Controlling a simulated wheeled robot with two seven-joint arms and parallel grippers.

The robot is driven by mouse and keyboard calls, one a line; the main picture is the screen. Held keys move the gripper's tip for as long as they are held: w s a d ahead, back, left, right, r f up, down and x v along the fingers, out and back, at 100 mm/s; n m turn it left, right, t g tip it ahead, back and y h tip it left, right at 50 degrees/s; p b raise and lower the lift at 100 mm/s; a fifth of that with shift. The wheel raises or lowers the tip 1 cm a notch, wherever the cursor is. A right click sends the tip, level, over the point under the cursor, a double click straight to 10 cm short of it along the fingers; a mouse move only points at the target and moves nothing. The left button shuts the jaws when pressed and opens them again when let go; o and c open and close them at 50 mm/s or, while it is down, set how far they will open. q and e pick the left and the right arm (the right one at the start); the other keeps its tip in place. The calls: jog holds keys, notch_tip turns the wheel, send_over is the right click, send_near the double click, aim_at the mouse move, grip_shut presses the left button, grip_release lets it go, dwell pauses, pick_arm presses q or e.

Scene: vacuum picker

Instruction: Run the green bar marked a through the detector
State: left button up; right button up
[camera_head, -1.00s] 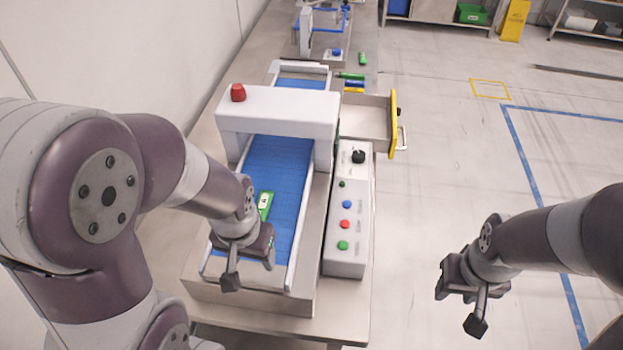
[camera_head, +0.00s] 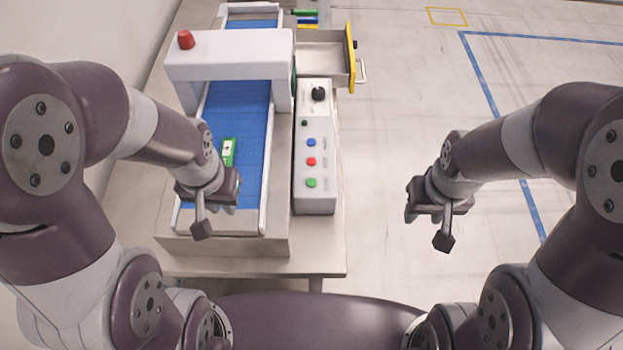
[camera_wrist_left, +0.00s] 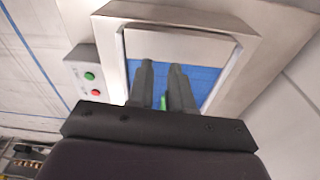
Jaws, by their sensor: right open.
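The green bar (camera_head: 229,150) with a white label lies on the near part of the detector's blue belt (camera_head: 240,110); the mark on it is too small to read. My left gripper (camera_head: 222,198) is low over the belt's near end, at the bar's near end. In the left wrist view a strip of the green bar (camera_wrist_left: 163,103) shows between its two fingers; whether they touch it is unclear. The detector's white arch (camera_head: 230,65) spans the belt beyond the bar. My right gripper (camera_head: 432,207) is open and empty, over the floor right of the table.
A control box (camera_head: 315,150) with a black knob and coloured buttons stands right of the belt. An open drawer (camera_head: 325,58) with a yellow front juts out beyond it. A red lamp (camera_head: 186,40) tops the arch. More coloured bars (camera_head: 307,19) lie at the back.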

pick_arm(q)
grip_shut()
dwell(1.2)
